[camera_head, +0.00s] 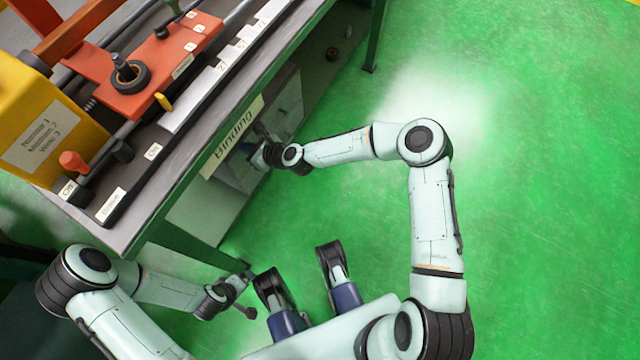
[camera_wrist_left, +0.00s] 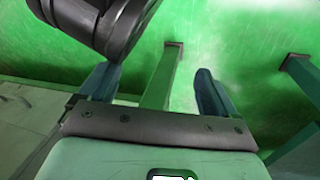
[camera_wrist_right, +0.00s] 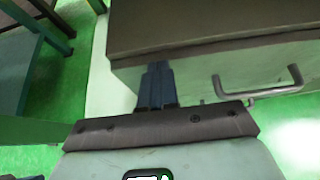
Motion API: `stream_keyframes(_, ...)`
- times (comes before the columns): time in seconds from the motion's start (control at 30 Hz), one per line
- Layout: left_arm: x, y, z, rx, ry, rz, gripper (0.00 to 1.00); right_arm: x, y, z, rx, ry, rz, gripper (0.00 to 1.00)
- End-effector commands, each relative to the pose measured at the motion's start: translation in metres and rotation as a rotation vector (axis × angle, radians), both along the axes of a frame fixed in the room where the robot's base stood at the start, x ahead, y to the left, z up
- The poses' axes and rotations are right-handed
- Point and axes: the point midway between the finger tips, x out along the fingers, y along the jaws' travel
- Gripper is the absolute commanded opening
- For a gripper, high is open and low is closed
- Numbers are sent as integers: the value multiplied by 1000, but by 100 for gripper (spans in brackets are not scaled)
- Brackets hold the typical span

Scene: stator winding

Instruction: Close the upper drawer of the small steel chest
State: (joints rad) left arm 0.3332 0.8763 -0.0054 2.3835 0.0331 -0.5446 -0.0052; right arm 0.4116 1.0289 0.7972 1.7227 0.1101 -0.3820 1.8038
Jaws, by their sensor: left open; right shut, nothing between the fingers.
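The small steel chest (camera_wrist_right: 200,25) fills the top of the right wrist view, with its dark upper surface and a paler drawer front (camera_wrist_right: 195,78) below. A bent metal handle (camera_wrist_right: 262,92) sticks out from that front. My right gripper (camera_wrist_right: 157,70) is shut and empty, its fingertips over the left part of the front, left of the handle. Whether they touch it I cannot tell. In the head view my right gripper (camera_head: 262,140) is by the grey cabinets under the bench, and how far the drawer stands out is unclear. My left gripper (camera_wrist_left: 155,85) is open and empty, away from the chest.
Green bench legs (camera_wrist_left: 162,80) show in the left wrist view.

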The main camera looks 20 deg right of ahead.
Motion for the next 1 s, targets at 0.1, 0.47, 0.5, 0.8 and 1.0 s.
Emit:
stream_keyframes(0.1,0,0,0,0,0,0,91,3,2,3,4,-8,-5,0)
stream_keyframes(0.47,7,-1,7,2,-23,-1,91,-5,-5,12,6,-10,-5,0)
stream_keyframes(0.5,11,-1,11,3,-37,-2,91,-9,-9,15,5,-10,-6,0)
stream_keyframes(0.8,30,-11,46,-5,-111,-15,91,-58,-47,47,2,-5,-5,0)
stream_keyframes(1.0,12,-20,55,-29,-63,-32,91,-82,-66,63,3,-4,-4,0)
